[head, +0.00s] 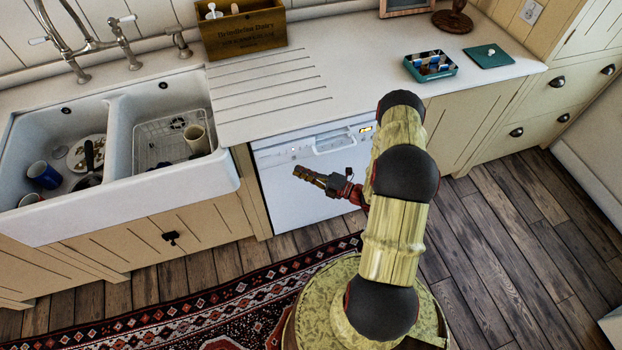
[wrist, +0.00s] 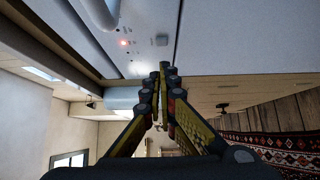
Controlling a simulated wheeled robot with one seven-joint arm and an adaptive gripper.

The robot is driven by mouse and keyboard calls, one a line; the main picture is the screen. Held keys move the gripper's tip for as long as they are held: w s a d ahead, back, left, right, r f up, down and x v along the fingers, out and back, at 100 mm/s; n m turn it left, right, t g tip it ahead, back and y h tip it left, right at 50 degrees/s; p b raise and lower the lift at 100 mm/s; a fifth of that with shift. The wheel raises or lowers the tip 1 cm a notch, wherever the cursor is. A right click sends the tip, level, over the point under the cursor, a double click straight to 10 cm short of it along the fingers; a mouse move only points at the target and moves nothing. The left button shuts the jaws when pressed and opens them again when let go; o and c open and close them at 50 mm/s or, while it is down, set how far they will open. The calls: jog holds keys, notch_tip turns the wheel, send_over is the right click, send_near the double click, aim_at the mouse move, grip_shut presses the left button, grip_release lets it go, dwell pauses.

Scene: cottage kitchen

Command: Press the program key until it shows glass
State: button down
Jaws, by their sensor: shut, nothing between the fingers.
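The white dishwasher (head: 300,195) stands under the counter, its door closed. Its control strip carries a handle (head: 333,142) in the middle and a small lit display (head: 366,129) at the right, too small to read. I cannot tell whether this is the program key. My gripper (head: 298,172) is shut and empty in front of the dishwasher's left part. In the wrist view its fingertips (wrist: 165,70) appear just beside the grey key; contact is not visible.
A double sink (head: 110,195) with dishes is at the left. A wooden crate (head: 240,32), a teal box (head: 430,66) and a teal mat (head: 489,56) lie on the counter. A patterned rug (head: 190,320) covers the floor in front.

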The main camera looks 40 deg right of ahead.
jog(key=shift+w+d, duration=0.2)
jog(key=shift+w, duration=0.4)
jog(key=shift+w+d, duration=0.15)
jog(key=shift+w, duration=0.45)
jog(key=shift+w, duration=0.1)
jog(key=shift+w+d+b, duration=0.15)
jog(key=shift+w+b, duration=0.15)
jog(key=shift+w, duration=0.1)
jog(key=shift+w+d+r, duration=0.15)
jog(key=shift+w+d, duration=0.05)
jog(key=shift+w, duration=0.05)
jog(key=p, duration=0.3)
send_near(290, 158)
jog(key=s, duration=0.8)
jog(key=shift+w+d, duration=0.1)
